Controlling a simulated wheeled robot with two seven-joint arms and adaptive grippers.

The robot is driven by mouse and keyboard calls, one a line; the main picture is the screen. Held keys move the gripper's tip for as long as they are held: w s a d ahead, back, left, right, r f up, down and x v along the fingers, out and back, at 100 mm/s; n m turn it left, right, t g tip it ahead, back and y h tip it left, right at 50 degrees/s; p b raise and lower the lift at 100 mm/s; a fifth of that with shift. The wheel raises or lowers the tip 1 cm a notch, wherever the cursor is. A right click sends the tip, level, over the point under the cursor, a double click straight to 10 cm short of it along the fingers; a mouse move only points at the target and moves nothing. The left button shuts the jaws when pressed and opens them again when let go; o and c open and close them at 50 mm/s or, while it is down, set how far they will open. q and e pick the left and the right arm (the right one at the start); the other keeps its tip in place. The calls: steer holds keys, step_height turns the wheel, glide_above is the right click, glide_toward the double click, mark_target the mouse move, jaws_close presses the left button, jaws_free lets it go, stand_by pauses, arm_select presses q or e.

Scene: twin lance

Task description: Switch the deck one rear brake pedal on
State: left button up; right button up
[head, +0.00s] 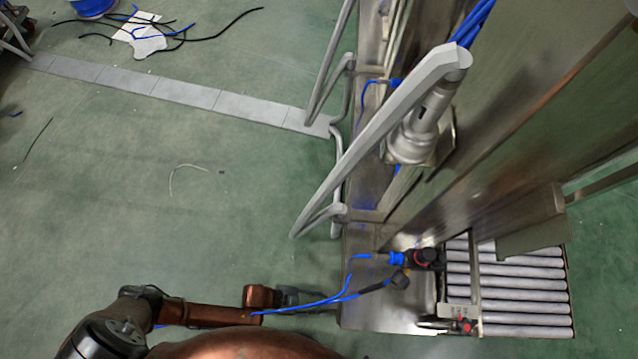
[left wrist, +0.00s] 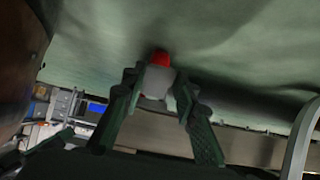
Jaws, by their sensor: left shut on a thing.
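My left gripper (head: 312,298) comes in from the lower left in the head view, low beside the left edge of the steel deck plate (head: 375,304). In the left wrist view the two dark green fingers of the gripper (left wrist: 166,98) are closed around a small grey-white piece (left wrist: 155,82) with a red top (left wrist: 160,59). It may be the brake pedal, but its mounting is hidden. The head view does not show the held piece. My right gripper is not in view.
A roller conveyor (head: 510,290) lies right of the deck plate. A black and red fitting (head: 426,257) with blue cables sits beside it. A grey handrail (head: 370,130) slants above the deck. Loose cables (head: 165,30) lie far left; the green floor between is mostly clear.

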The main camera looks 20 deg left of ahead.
arm_select(q)
steer(key=o, duration=1.2)
steer(key=shift+c, duration=0.2)
steer(key=v, duration=1.2)
